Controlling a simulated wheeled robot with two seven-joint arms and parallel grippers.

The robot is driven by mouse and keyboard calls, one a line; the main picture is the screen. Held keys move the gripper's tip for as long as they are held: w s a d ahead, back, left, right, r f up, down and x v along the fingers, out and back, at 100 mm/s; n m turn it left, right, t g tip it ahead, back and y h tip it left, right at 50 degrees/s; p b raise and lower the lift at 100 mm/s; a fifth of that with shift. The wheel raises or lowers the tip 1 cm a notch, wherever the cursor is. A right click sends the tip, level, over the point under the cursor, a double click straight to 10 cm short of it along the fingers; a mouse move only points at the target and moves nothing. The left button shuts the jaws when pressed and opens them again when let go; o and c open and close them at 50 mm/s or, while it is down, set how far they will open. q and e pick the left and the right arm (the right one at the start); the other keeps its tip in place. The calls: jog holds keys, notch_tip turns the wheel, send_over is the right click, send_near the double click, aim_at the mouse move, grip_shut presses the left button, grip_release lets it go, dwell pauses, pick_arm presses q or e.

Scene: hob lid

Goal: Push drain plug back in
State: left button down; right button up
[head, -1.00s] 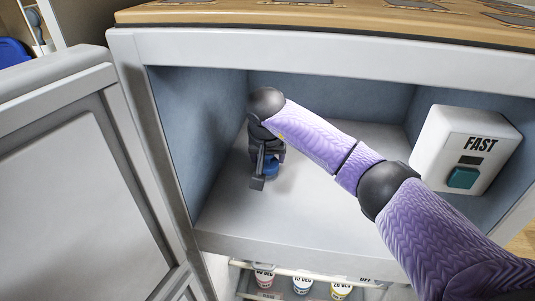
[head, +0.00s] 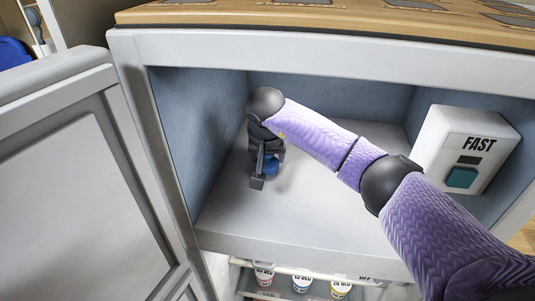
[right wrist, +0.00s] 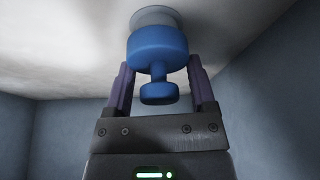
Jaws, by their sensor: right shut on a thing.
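The blue drain plug (head: 271,166) shows in the head view low on the left side of the open compartment, at its pale floor. My right gripper (head: 265,172) points down at it and covers much of it. In the right wrist view the plug (right wrist: 158,47) has a wide blue body, a thin neck and a small knob. It stands between the two fingers of my right gripper (right wrist: 162,75), which is shut on it. A pale grey round part (right wrist: 155,18) shows beyond its wide end. I cannot tell how deep the plug sits. My left gripper is out of view.
The open compartment (head: 330,205) has blue-grey walls close to my right gripper. A white box marked FAST (head: 440,145) with a teal button is on its right side. An open door (head: 60,190) stands at left. Several small cups (head: 302,283) sit on a lower shelf.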

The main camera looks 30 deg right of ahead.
jog(key=shift+f, duration=0.25)
jog(key=shift+f, duration=0.2)
dwell(0.5)
jog(key=shift+f+b, duration=0.15)
jog(key=shift+b, duration=0.2)
dwell(0.4)
